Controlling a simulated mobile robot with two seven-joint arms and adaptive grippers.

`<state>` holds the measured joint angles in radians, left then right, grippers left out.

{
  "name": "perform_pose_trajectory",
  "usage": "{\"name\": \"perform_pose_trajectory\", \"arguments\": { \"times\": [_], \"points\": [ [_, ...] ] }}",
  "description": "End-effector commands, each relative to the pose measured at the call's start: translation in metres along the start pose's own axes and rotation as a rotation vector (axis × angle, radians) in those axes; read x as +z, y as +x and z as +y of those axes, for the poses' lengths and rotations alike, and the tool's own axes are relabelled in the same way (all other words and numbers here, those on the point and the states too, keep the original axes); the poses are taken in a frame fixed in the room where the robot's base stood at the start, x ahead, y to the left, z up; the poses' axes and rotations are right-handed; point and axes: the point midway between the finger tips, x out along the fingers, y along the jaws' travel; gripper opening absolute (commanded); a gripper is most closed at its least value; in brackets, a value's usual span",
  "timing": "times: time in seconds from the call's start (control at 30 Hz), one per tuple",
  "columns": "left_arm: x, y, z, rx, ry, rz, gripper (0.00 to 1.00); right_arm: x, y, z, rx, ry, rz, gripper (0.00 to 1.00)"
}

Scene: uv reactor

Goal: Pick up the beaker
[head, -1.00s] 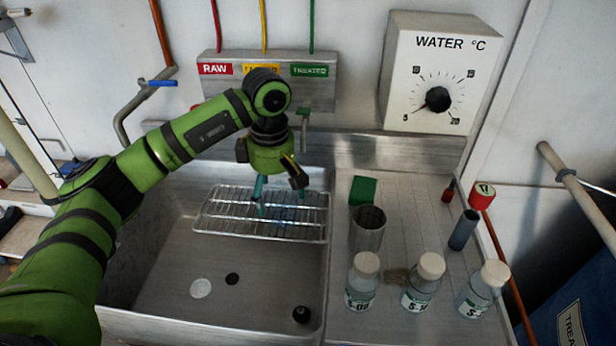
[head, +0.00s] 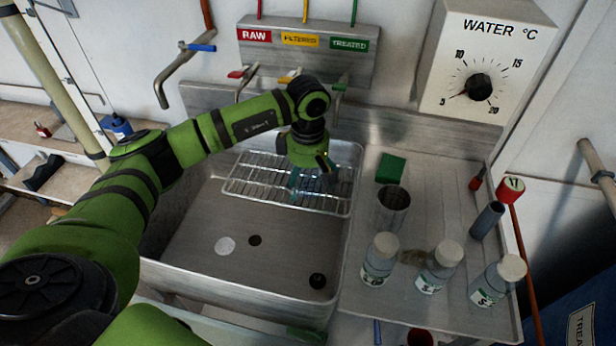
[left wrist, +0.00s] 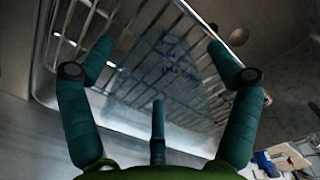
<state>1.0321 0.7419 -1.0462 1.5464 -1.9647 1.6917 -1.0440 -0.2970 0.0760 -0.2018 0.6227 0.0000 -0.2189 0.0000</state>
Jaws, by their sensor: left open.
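The beaker is clear glass with blue markings (left wrist: 178,60). It shows faintly in the left wrist view, over the wire rack, between my spread fingers. In the head view it is hard to make out against the rack and behind my fingers. My left gripper (head: 308,180) is open, with teal fingers, and points down over the wire rack in the sink. In the left wrist view the open fingers (left wrist: 160,68) are spread to either side of the beaker, with a third finger below; I cannot tell whether any touches it. My right gripper is not in view.
The wire rack (head: 262,192) spans the back of the steel sink (head: 190,262). On the right drainboard stand a metal cup (head: 392,210), a green block (head: 391,168), a grey tube (head: 487,220) and lidded bottles (head: 437,268). Taps (head: 245,75) hang behind my arm.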

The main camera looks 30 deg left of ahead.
Motion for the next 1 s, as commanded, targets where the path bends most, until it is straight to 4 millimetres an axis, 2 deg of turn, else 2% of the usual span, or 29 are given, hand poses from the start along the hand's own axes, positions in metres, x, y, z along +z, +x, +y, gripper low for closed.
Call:
{"name": "perform_pose_trajectory", "arguments": {
  "times": [0.03,0.07,0.1,0.17,0.2,0.67,0.77,0.97,1.0],
  "points": [
    [0.000,0.000,0.000,0.000,0.000,0.000,0.89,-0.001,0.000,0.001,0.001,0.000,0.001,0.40],
    [0.000,0.000,0.000,0.000,0.000,0.000,0.77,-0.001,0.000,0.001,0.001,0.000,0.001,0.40],
    [0.000,0.000,0.000,0.000,0.000,0.000,0.61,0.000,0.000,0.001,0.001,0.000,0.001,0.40],
    [0.000,0.000,0.000,0.000,0.000,0.000,0.37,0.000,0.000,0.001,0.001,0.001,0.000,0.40],
    [0.000,0.000,0.000,0.000,0.000,0.000,0.28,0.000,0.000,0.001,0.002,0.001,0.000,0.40],
    [0.000,-0.004,0.001,0.001,-0.001,0.000,0.28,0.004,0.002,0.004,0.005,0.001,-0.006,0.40],
    [0.000,-0.012,0.001,0.004,-0.001,0.001,0.28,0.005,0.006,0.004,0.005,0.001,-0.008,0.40],
    [0.000,-0.043,0.001,0.006,0.001,0.001,0.28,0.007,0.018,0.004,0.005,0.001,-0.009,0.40],
    [0.009,-0.045,-0.004,0.004,0.005,0.000,0.28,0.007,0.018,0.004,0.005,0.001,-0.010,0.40]
  ]
}}
